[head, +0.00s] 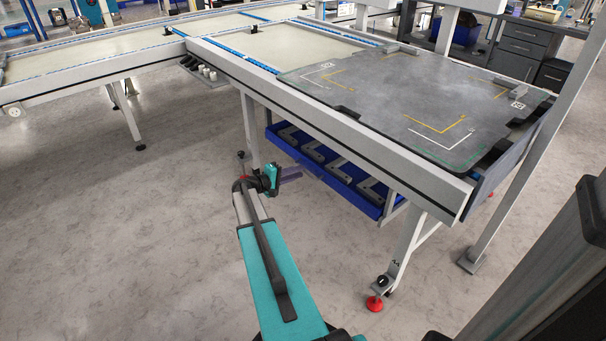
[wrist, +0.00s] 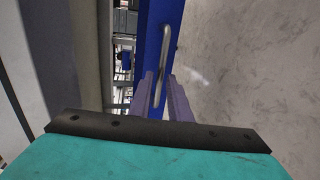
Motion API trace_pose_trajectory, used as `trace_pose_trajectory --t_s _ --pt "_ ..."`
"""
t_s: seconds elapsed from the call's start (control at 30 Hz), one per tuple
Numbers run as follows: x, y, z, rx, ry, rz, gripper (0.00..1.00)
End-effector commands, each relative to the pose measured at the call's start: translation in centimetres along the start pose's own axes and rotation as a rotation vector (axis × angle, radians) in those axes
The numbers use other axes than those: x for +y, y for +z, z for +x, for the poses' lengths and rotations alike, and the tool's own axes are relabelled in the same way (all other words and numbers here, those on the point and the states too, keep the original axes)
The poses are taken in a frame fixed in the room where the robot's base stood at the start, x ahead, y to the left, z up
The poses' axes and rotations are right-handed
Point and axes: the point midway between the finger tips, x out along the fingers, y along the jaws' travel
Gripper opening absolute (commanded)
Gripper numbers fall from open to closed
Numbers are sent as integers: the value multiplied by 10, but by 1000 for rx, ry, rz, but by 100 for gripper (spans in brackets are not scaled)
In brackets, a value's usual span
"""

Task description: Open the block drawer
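The block drawer (head: 365,206) is a long blue tray hung under the near edge of the grey-topped table, with several dark blocks lying in it. Its blue front (wrist: 153,42) fills a narrow strip in the wrist view and carries a curved metal handle (wrist: 165,55). My gripper (head: 290,177) is beside the drawer's front, left of its middle in the head view. In the wrist view my gripper's two purple fingers (wrist: 159,80) stand apart, with the lower part of the handle showing between them. Contact with the handle cannot be told.
The table (head: 390,90) has a dark marked plate on top and overhangs the drawer. A table leg (head: 408,245) with a red foot stands right of the drawer, and a grey post (head: 510,160) stands further right. The floor (head: 140,230) in front is clear.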

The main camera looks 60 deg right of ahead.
Motion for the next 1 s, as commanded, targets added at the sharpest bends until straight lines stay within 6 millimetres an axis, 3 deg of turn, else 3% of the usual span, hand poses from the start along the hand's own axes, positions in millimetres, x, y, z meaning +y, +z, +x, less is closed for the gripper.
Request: trace_pose_trajectory --t_s 0.1,0.3,0.7,0.8,1.0 --pt "-2 0 18 -1 0 0 17" --pt "-1 0 34 -1 0 -1 17" --pt "0 0 38 0 0 -1 17" --pt "0 0 38 0 0 -1 0" --pt "0 0 38 0 0 -1 0"
